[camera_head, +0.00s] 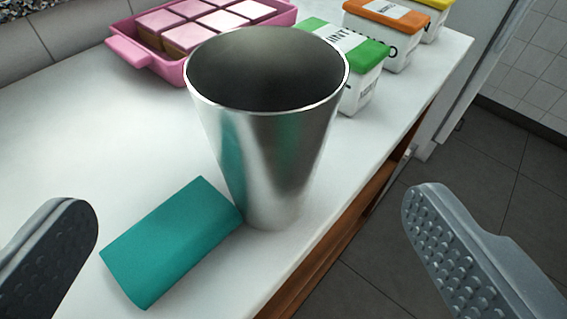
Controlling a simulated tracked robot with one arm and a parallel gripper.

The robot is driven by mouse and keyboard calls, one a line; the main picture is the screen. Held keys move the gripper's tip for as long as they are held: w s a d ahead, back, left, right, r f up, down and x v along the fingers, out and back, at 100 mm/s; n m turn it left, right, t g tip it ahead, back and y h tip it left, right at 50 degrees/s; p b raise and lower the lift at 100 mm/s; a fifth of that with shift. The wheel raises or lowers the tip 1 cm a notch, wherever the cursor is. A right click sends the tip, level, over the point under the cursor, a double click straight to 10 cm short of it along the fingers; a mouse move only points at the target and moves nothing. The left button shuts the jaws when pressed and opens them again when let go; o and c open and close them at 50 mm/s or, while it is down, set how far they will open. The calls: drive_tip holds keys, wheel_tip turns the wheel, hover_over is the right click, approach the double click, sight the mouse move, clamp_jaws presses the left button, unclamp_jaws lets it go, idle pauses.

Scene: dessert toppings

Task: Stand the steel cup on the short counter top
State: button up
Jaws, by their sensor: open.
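The steel cup (275,150) stands upright on a white counter top (80,150), near the counter's right edge, with its open mouth up and its inside dark. It is large in the view and looks empty as far as I can see. My gripper (250,245) is open. Its left finger is at the lower left and its right finger, with a studded pad, at the lower right. The cup stands beyond and between the fingers, and neither finger appears to touch it. Whether this is the short counter cannot be told.
A teal block or folded cloth (170,240) lies against or just beside the cup's base at left. A pink tray (123,42) with pink-topped squares stands behind. Tubs with green (371,52), orange (385,14) and yellow lids line the back right. Right of the edge is dark floor (400,270).

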sight(256, 146)
drive_tip(key=x, duration=0.6)
drive_tip(key=shift+w+f, duration=0.1)
drive_tip(key=x, duration=0.4)
drive_tip(key=shift+w+d, duration=0.15)
drive_tip(key=shift+d, duration=0.25)
drive_tip(key=shift+w+f, duration=0.25)
drive_tip(key=shift+w, duration=0.2)
drive_tip(key=c, duration=1.4)
drive_tip(key=shift+r, duration=0.1)
